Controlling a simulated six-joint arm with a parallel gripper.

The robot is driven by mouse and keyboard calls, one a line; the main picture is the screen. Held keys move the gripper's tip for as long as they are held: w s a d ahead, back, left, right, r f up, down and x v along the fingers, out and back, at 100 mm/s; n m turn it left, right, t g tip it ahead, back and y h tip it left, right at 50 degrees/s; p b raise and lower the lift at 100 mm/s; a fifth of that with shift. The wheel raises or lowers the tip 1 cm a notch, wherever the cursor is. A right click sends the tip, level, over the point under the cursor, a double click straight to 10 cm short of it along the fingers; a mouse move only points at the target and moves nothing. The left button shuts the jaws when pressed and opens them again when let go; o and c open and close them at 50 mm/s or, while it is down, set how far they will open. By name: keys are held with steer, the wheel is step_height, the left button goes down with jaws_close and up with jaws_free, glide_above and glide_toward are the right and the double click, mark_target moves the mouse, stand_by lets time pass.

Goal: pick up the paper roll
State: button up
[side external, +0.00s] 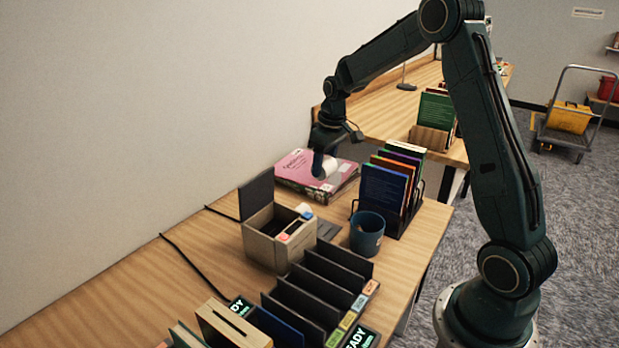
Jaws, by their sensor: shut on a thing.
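A white paper roll (329,167) shows at the fingertips of my gripper (319,163), over the pink book. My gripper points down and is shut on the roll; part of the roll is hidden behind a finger. I cannot tell whether the roll is clear of the book or still touches it. The pink book (294,167) lies flat near the wall on the wooden table.
A wire rack (417,196) with upright books stands right of the roll. In front are a blue cup (367,233), an open-lidded box (262,247) with small items, and a dark slotted sorter (318,283). The table's right edge is close.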

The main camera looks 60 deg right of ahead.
steer(key=shift+r, duration=0.55)
steer(key=shift+a, duration=0.1)
steer(key=w+a, duration=0.2)
steer(key=a, duration=0.2)
steer(key=w+a+f, duration=0.1)
steer(key=w+a, duration=0.1)
steer(key=a, duration=0.3)
steer(key=w+a+f, duration=0.1)
steer(key=w+a, duration=0.1)
steer(key=a, duration=0.2)
steer(key=shift+a, duration=0.4)
steer(key=shift+f, duration=0.2)
steer(key=shift+f, duration=5.95)
